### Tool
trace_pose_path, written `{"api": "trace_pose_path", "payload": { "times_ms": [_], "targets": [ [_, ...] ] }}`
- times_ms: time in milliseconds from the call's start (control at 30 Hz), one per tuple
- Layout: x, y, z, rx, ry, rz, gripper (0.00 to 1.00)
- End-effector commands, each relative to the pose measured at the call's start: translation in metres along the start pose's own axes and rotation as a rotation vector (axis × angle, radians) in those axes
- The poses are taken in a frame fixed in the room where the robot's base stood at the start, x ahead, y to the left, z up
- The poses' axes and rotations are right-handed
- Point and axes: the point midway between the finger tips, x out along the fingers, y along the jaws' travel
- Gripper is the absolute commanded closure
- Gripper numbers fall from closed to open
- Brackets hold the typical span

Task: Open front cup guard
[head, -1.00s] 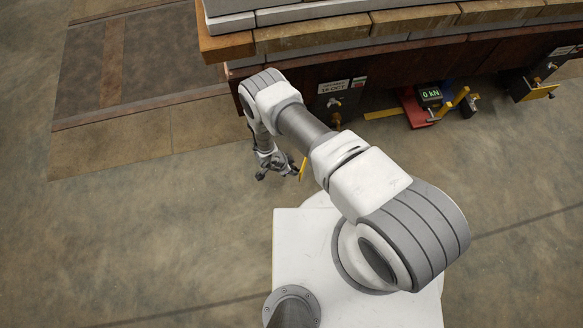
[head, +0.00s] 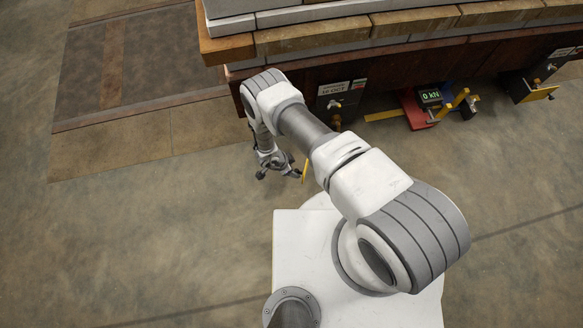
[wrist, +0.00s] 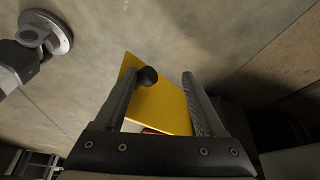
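The front cup guard shows as a flat yellow plate (wrist: 160,108) with a round black knob (wrist: 148,76) in the wrist view. In the head view the plate is a thin yellow edge (head: 305,171) just right of my gripper (head: 279,173). In the wrist view my gripper (wrist: 168,76) has its two fingers well apart. The knob is beside the left fingertip, and the right finger is clear of it. Whether the left finger touches the knob cannot be told. The guard's hinge and the cup behind it are hidden.
A layered stack of slabs and timber (head: 330,28) stands above a dark steel beam. A red stand with a 0 kN display (head: 430,95) and another yellow plate (head: 543,93) are at right. Open concrete floor (head: 140,230) lies at left.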

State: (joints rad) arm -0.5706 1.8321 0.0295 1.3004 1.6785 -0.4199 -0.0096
Motion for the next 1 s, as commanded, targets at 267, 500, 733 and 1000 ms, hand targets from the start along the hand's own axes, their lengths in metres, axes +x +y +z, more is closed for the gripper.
{"api": "trace_pose_path", "payload": {
  "times_ms": [267,500,733,1000],
  "targets": [
    [-0.029,-0.005,-0.006,-0.001,0.010,-0.008,0.40],
    [-0.087,-0.003,-0.004,0.000,0.003,-0.003,0.40],
    [-0.139,-0.001,-0.002,0.000,0.000,-0.001,0.40],
    [-0.171,0.000,-0.001,0.000,0.000,0.000,0.40]
  ]
}}
